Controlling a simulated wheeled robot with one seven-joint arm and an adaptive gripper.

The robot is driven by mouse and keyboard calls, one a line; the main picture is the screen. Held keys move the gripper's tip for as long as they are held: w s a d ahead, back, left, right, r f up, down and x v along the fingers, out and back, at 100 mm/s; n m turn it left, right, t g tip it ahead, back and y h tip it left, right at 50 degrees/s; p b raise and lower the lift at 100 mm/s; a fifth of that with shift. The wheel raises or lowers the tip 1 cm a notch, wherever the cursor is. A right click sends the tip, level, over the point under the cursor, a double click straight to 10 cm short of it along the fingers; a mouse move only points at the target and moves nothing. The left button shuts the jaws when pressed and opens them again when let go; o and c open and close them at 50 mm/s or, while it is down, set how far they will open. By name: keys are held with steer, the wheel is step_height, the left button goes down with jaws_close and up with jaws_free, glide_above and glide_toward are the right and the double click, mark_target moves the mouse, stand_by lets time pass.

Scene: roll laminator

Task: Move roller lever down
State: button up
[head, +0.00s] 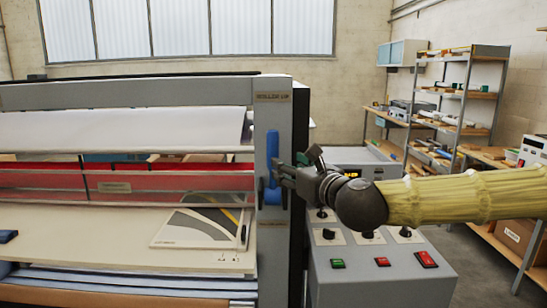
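The blue roller lever (272,147) is on the grey end post of the laminator (180,92). It stands upright, its upper end just below a label reading "ROLLER UP" (272,96). My gripper (282,171) reaches in from the right, with its dark fingers at the right side of the lever around mid-height. The fingertips look close to or touching the lever; I cannot tell which. They hide part of the lever's right edge. Whether the fingers are open or shut does not show clearly.
A grey control panel (382,284) with black knobs, green and red buttons and a red switch sits below my arm. A printed sheet (195,227) lies on the laminator's feed table (110,236) left of the post. Shelves (460,95) and a workbench stand at the right.

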mark_target(276, 150)
steer(key=shift+m, duration=0.3)
steer(key=p+x, duration=0.1)
steer(key=x, duration=0.2)
steer(key=r+p+x, duration=0.1)
steer(key=x, duration=0.3)
steer(key=r+p+x, duration=0.1)
steer(key=x, duration=0.2)
steer(key=shift+w+d+r+p, duration=0.1)
steer(key=shift+w+p, duration=0.25)
steer(key=shift+c, duration=0.2)
jaws_close()
